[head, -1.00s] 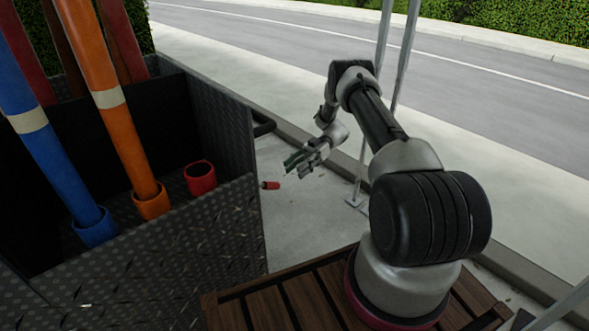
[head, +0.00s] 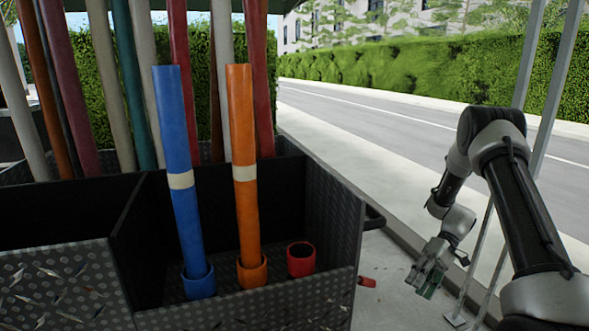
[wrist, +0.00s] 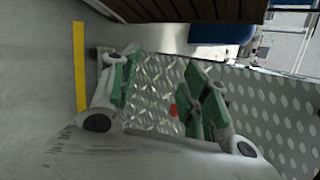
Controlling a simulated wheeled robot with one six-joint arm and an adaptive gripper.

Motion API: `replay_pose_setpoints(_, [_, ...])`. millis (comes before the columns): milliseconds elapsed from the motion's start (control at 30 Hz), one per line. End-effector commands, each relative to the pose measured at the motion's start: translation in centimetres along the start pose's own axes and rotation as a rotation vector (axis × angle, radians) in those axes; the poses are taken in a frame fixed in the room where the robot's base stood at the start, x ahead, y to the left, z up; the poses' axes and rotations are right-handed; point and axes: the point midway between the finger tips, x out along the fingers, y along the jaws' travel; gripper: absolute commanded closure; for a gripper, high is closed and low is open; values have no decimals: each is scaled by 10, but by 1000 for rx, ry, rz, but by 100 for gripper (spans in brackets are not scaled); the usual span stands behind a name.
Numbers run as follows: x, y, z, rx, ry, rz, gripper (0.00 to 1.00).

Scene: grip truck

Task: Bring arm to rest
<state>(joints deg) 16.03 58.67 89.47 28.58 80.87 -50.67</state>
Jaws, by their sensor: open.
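My gripper (head: 428,278) hangs at the right in the head view, to the right of the dark metal bin, with its fingers pointing down. In the wrist view its green-padded fingers (wrist: 160,95) are apart, with nothing between them but a patterned metal panel (wrist: 160,80) beyond. My arm is bent, its elbow high and its wrist low. A blue tube (head: 178,150) stands in a blue cup (head: 198,283), and an orange tube (head: 243,150) stands in an orange cup (head: 251,272). A red cup (head: 301,260) beside them holds no tube.
The dark bin (head: 335,215) has a patterned front wall and a handle (head: 375,217) on its right side. A small red piece (head: 367,282) sticks out near its corner. Metal poles (head: 540,90) stand close behind my arm. Pavement (head: 385,255) lies between bin and gripper.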

Motion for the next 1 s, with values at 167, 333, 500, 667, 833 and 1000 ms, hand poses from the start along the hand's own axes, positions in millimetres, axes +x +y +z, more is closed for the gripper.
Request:
replay_pose_setpoints(167, [-41, -52, 50, 246, 38, 228, 54])
replay_pose_setpoints(333, [-69, -99, 100, 396, 140, 414, 54])
replay_pose_setpoints(500, [-85, -143, 151, 465, 275, 563, 54])
replay_pose_setpoints(667, [-90, -178, 198, 458, 409, 674, 54])
replay_pose_setpoints(833, [-86, -208, 244, 369, 534, 773, 54])
replay_pose_setpoints(1000, [-77, -233, 280, 260, 649, 837, 54])
